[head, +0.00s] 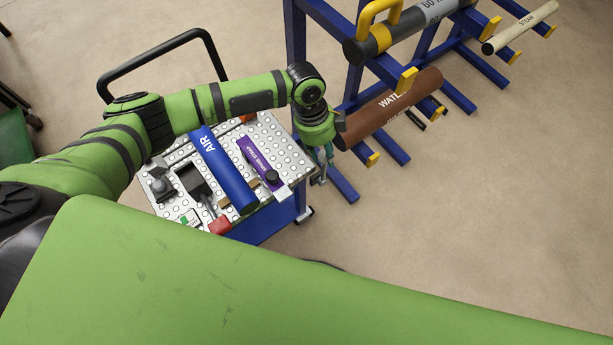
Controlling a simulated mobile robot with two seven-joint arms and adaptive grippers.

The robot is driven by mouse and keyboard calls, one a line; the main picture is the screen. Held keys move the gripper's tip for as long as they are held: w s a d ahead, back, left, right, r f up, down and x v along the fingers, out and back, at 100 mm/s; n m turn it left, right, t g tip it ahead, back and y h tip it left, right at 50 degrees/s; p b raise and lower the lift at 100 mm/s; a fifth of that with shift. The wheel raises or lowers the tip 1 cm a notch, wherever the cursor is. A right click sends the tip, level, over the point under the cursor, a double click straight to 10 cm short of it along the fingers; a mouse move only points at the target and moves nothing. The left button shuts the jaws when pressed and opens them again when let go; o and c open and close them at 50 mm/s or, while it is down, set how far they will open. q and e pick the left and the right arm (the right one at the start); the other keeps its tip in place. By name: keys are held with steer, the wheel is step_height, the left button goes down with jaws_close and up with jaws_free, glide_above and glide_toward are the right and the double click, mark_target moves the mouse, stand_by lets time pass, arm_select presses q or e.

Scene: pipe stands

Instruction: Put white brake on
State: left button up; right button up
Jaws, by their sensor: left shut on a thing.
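My left gripper (321,178) hangs, pointing down, just past the right edge of the cart (285,135), between the cart and the blue pipe stand. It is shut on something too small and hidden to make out. A pale caster (304,214) shows low at the cart's right corner, below and left of the gripper. I cannot make out a white brake for certain. My right gripper is not in view.
The cart top holds a blue AIR pipe (222,170), a purple strap (258,160), a brush (197,185) and small items. The blue stand (343,185) beside the gripper holds a brown WATER pipe (390,108) and others.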

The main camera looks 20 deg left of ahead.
arm_select(q)
steer(key=shift+w+d+b, duration=0.7)
steer(key=shift+w+d, duration=0.2)
steer(key=shift+w, duration=0.2)
steer(key=w+d+b, duration=0.1)
steer(key=b, duration=0.1)
steer(key=w+d+f+b, duration=0.1)
steer(key=shift+w+d+f+b, duration=0.1)
steer(key=shift+w+f+b, duration=0.15)
steer(key=shift+w+b, duration=0.15)
steer(key=o, duration=0.4)
steer(key=shift+o, duration=1.4)
steer(key=shift+r, duration=0.1)
